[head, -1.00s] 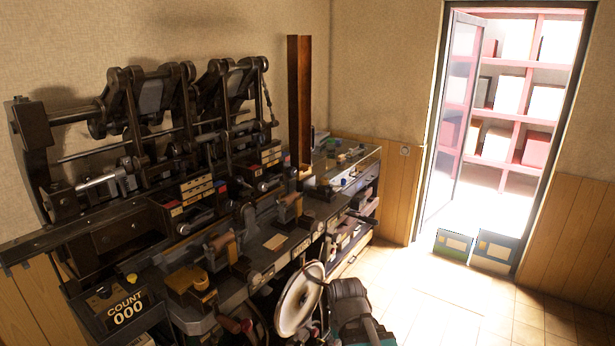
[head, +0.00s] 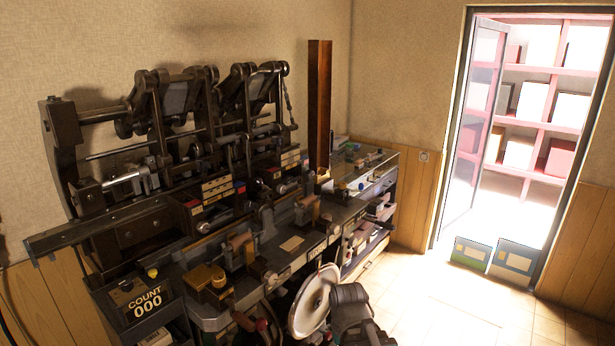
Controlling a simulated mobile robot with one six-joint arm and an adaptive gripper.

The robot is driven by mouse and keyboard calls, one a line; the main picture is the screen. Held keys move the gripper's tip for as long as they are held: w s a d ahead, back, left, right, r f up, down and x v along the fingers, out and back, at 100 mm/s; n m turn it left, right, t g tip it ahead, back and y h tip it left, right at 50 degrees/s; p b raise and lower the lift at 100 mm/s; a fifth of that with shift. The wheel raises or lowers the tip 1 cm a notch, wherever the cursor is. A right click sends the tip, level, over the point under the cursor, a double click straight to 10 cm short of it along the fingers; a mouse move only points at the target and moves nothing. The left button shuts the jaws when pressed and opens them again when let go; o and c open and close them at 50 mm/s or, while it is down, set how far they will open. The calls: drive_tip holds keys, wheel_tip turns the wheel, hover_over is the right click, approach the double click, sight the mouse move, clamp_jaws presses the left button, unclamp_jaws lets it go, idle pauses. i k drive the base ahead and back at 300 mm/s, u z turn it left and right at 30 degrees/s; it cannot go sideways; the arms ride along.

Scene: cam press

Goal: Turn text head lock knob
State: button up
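The cam press (head: 150,225) stands along the left wall in the head view, a dark machine with shafts, levers and two raised upper assemblies. Several small knobs and handles show on its front. A silver round knob (head: 271,278) is on the lower front ledge, and another pale knob (head: 281,188) sits higher, near the stacked blocks. I cannot tell which is the text head lock knob; no readable label marks it. I cannot make out my gripper in this view, so its place relative to the press is not shown.
A count box (head: 148,303) reading 000 is at the lower left. A large pale wheel (head: 314,302) stands low in front. A tall brown column (head: 319,105) rises behind. Two boxes (head: 515,261) sit by the open doorway. Floor (head: 450,315) at right is clear.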

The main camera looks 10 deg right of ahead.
sight(309, 175)
drive_tip(key=u, duration=0.05)
drive_tip(key=i, duration=0.85)
drive_tip(key=z, duration=0.05)
